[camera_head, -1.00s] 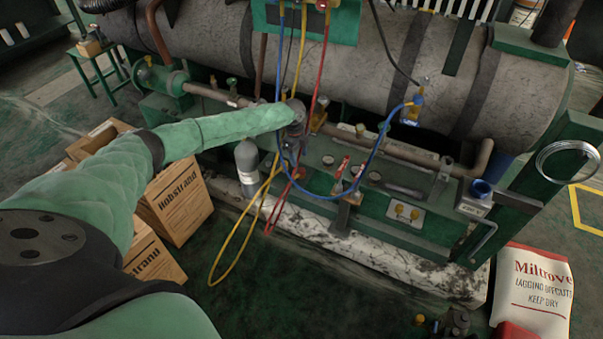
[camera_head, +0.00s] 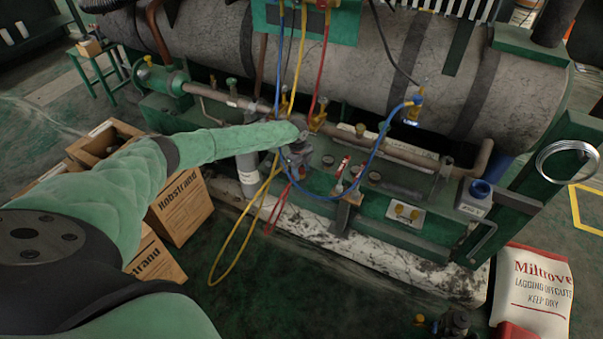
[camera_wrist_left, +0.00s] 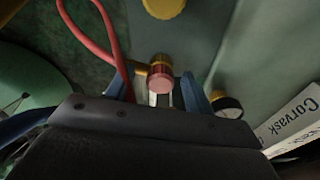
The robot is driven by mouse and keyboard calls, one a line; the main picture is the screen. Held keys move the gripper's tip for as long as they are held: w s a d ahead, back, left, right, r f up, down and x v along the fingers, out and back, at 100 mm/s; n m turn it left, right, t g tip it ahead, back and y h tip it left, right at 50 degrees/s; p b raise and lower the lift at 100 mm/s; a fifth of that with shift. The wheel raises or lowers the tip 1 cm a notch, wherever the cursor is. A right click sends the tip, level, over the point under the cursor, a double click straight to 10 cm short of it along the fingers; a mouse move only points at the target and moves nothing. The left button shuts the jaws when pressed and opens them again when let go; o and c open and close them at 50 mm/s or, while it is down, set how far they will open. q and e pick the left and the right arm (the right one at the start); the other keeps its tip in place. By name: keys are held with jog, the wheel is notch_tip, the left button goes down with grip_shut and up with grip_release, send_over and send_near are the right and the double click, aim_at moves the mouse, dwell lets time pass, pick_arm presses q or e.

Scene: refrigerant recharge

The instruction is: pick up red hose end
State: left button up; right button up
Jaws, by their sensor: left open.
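The red hose end, a red and brass fitting (camera_wrist_left: 160,78), lies between the fingers of my left gripper (camera_wrist_left: 158,92) in the left wrist view. The two blue fingers stand apart on either side of it. I cannot tell whether either finger touches it. The red hose (camera_wrist_left: 104,30) loops up and left from it. In the head view the red hose (camera_head: 320,72) hangs from the green panel, and my left gripper (camera_head: 297,168) points down at the machine's base. The hose end is hidden by the gripper there. My right gripper is out of view.
A yellow hose (camera_head: 240,240) and a blue hose (camera_head: 372,160) hang near the gripper. A grey cylinder (camera_head: 247,178) stands just left of it. Hobstrand boxes (camera_head: 180,205) stand at left.

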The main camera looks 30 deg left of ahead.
pick_arm(q)
jog(key=shift+c, duration=0.3)
jog(key=c, duration=1)
jog(key=shift+o, duration=0.2)
jog(key=shift+r, duration=0.1)
